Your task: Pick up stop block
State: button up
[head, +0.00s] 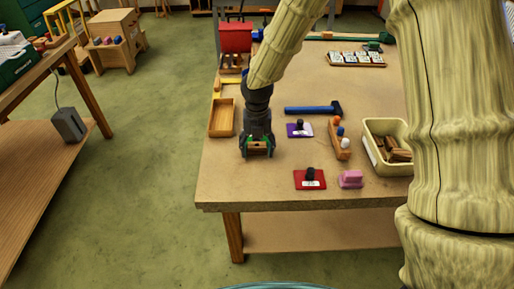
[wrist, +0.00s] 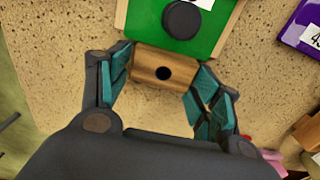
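A wooden block with a dark round hole, which I take as the stop block (wrist: 150,67), lies at the edge of a green plate with a black knob (wrist: 203,43) in the wrist view. My gripper (wrist: 165,72) has its teal-padded fingers on either side of the block, one near each end. The pads lie close to its ends; I cannot tell whether they press on it. In the head view my gripper (head: 257,150) points down over the table's left front part and hides most of the block and plate.
The table (head: 270,190) also bears a wooden tray (head: 221,118), a blue hammer-like tool (head: 314,109), a purple plate (head: 295,131), a red plate (head: 308,183), a pink block (head: 351,179) and a cream bin (head: 372,152). The front left of the tabletop is bare.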

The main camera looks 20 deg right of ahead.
jog(key=shift+w, duration=0.1)
jog(key=c, duration=0.5)
jog(key=shift+o, duration=0.2)
